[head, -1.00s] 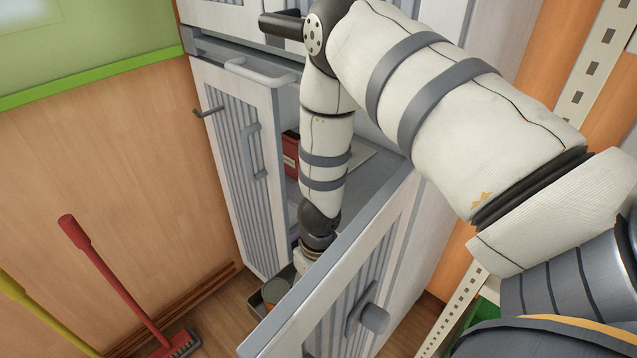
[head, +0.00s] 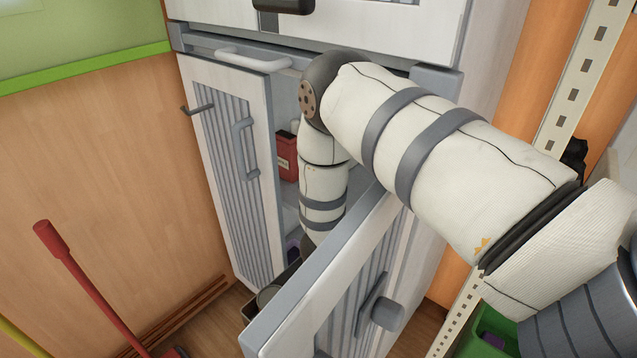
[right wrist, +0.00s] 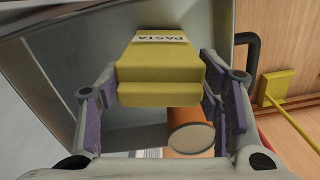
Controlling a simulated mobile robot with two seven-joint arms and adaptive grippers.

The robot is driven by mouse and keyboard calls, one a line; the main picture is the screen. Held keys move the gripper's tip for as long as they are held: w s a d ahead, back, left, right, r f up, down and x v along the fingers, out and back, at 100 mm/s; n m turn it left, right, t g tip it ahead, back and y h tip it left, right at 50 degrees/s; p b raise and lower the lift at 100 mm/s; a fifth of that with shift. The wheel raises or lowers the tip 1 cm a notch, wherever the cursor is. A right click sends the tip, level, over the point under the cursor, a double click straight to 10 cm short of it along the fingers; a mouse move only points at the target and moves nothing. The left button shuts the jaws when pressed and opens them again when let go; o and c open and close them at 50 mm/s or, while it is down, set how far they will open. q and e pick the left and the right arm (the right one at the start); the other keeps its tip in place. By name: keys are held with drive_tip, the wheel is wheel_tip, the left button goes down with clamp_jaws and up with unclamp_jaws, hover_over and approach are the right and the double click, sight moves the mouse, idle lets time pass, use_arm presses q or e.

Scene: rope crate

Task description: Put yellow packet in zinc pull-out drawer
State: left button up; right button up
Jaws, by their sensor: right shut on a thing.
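The yellow packet (right wrist: 160,65), with a white label reading PASTA, is in the right wrist view. It sits between the purple-padded fingers of my right gripper (right wrist: 160,85), which is shut on it. Grey metal walls of the zinc pull-out drawer (right wrist: 85,45) surround the packet in that view; whether it touches the bottom I cannot tell. In the head view a part of the drawer (head: 286,276) shows low between the open cabinet doors. My left gripper is in neither view.
An orange can (right wrist: 190,133) with a pale end stands close to the packet. The far door (head: 228,165) and near door (head: 345,285) are open on both sides of my arm. A red box (head: 287,157) is inside the cabinet. A red-handled broom (head: 95,285) leans at left.

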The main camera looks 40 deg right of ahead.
drive_tip(key=shift+w+f, duration=0.1)
drive_tip(key=shift+f, duration=0.25)
idle(0.6)
drive_tip(key=o, duration=2)
